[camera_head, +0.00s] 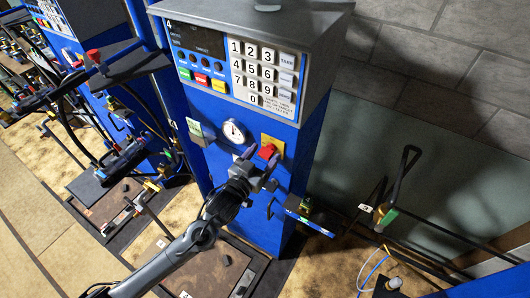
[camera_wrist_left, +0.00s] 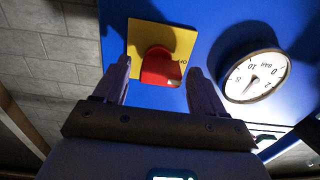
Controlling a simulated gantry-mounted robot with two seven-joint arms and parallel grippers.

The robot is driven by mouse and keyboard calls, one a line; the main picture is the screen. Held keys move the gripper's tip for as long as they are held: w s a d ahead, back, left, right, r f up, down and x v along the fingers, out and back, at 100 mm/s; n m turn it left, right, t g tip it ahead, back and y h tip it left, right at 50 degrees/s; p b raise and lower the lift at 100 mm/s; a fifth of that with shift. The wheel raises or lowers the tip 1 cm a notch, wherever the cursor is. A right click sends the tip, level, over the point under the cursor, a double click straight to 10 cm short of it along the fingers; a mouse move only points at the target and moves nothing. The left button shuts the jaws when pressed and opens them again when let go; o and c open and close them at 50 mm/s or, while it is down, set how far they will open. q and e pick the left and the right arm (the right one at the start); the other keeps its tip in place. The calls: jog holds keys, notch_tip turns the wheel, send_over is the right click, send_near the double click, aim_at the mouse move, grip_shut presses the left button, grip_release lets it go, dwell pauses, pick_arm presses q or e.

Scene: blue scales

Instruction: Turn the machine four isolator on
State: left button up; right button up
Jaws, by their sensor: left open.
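The machine four (camera_head: 215,45) is a blue cabinet with a grey top and a small "4" at its upper left corner. Its isolator is a red knob (camera_head: 267,152) on a yellow plate (camera_head: 279,143), on the front below the keypad. In the left wrist view the red knob (camera_wrist_left: 160,68) sits on the yellow plate (camera_wrist_left: 143,34), ahead of and between the fingertips. My left gripper (camera_head: 263,168) is open, one finger on each side of the knob's line; it also shows in the left wrist view (camera_wrist_left: 160,80). I cannot tell whether the fingers touch the knob. My right gripper is not seen.
A round pressure gauge (camera_head: 233,132) is left of the isolator; it shows close to the fingers in the left wrist view (camera_wrist_left: 255,77). A keypad (camera_head: 260,70) is above. A blue-handled bracket (camera_head: 308,219) stands at lower right. Other blue machines (camera_head: 110,100) stand to the left.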

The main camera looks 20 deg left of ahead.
pick_arm(q)
jog(key=shift+w+d, duration=0.15)
jog(key=shift+w, duration=0.45)
jog(key=shift+c, duration=0.3)
jog(key=c, duration=0.9)
